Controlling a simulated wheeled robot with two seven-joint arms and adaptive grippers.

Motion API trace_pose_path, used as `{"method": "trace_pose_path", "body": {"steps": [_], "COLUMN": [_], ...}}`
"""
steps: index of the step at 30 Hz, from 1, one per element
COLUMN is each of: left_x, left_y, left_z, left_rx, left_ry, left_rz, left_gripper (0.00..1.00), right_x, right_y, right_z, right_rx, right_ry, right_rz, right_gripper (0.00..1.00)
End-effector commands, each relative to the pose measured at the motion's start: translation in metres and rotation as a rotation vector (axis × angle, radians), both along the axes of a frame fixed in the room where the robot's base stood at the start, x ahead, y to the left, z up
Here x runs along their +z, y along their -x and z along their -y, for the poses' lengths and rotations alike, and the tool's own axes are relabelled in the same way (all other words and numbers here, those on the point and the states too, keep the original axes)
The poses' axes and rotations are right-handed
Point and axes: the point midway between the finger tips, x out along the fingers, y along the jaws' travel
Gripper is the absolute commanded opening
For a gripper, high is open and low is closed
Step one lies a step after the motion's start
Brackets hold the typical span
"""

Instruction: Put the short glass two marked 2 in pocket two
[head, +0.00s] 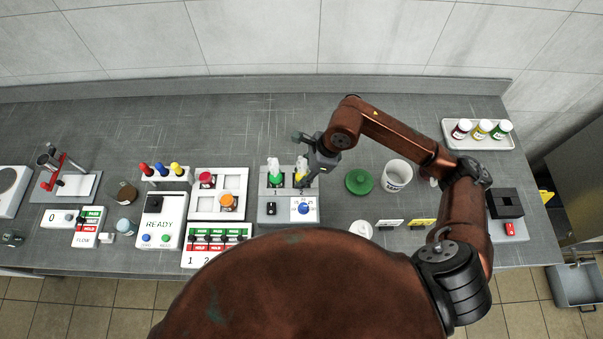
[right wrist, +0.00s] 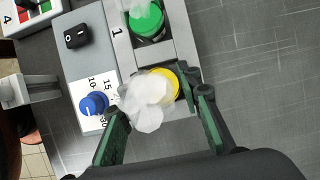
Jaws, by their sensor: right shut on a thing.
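The grey mixer (head: 267,216) stands at mid-table with a pocket strip on top. A green-based glass (head: 274,172) stands in the pocket marked 1; it also shows in the right wrist view (right wrist: 146,20). My right gripper (head: 303,181) is over the right-hand pocket, shut on a yellow-based glass (right wrist: 145,102) with a pale translucent body. I take this for glass two, but its mark cannot be read. It is in or just above the pocket; the gripper fingers hide how deep it sits. My left gripper is out of view.
The mixer has a black switch (head: 271,209) and a blue dial (head: 303,208). A green lid (head: 359,181) and white tub (head: 397,175) lie to its right. A white tray (head: 477,142) holds several jars at the back right. Other devices crowd the left.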

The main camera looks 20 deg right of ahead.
Motion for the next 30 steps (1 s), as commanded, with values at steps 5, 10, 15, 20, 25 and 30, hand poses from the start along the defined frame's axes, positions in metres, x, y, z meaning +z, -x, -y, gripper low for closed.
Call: {"method": "trace_pose_path", "body": {"steps": [5,10,15,20,25,30], "left_x": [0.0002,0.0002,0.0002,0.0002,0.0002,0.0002], "left_y": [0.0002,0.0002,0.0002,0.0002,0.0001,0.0], "left_z": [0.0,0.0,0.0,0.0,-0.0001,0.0], "left_rx": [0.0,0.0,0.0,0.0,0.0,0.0], "left_ry": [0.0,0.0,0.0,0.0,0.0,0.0], "left_rz": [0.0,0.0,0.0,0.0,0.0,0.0], "left_gripper": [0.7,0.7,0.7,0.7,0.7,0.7], "right_x": [0.0006,0.0004,0.0004,0.0,0.0,0.0001], "right_y": [-0.0001,-0.0001,0.0,0.0001,0.0,0.0], "right_z": [-0.0001,0.0,-0.0001,0.0001,0.0,0.0], "right_rx": [0.0,0.0,0.0,0.0,0.0,0.0], "right_ry": [-0.001,0.0,0.0,0.0,0.0,0.0], "right_rz": [0.0,0.0,0.0,0.0,0.0,0.0], "right_gripper": [0.37,0.49,0.52,0.58,0.7,0.7]}}
